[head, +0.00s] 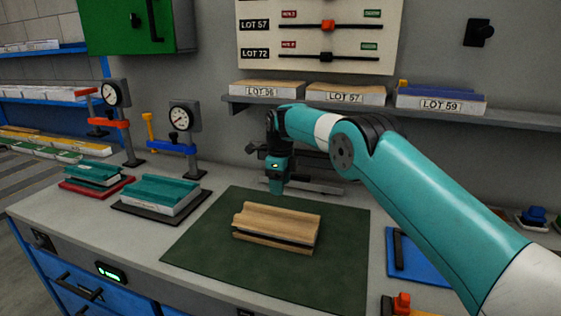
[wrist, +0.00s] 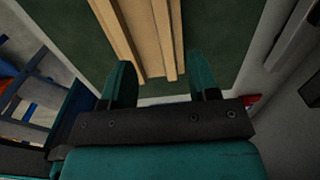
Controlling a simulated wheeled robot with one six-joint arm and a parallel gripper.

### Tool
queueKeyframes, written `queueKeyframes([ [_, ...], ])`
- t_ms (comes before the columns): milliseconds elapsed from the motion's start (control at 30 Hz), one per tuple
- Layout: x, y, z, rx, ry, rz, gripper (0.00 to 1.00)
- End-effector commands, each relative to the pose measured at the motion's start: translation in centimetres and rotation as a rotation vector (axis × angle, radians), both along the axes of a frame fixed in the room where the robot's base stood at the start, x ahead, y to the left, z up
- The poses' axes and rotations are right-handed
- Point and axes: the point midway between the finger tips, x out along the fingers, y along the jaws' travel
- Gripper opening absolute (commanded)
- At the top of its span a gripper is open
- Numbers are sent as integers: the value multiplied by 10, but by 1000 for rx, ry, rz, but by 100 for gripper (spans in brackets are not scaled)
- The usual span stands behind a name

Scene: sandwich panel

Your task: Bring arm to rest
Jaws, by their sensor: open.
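My gripper (head: 276,188) hangs over the back edge of the green mat (head: 195,245), behind the wooden panel piece. In the wrist view my gripper (wrist: 160,85) shows two teal fingers spread apart, with nothing held between them. The tan panel piece (head: 277,222), with raised ridges on top and a dark line along its front side, lies on the mat. It also shows in the wrist view (wrist: 145,35), beyond the fingertips. My teal and white arm reaches in from the lower right and hides part of the wall and bench.
Two gauge presses (head: 184,130) stand at the back left. Teal-topped blocks (head: 160,194) lie on trays at left. A blue tray (head: 408,262) is right of the mat. A shelf (head: 400,115) with labelled LOT stacks (head: 345,94) runs behind my arm.

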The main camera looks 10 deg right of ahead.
Motion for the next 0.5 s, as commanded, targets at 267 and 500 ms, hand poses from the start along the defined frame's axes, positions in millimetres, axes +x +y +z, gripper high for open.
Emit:
queueKeyframes([
  [267,0,0,66,1,-3,0,55],
  [500,-1,0,92,0,0,5,55],
])
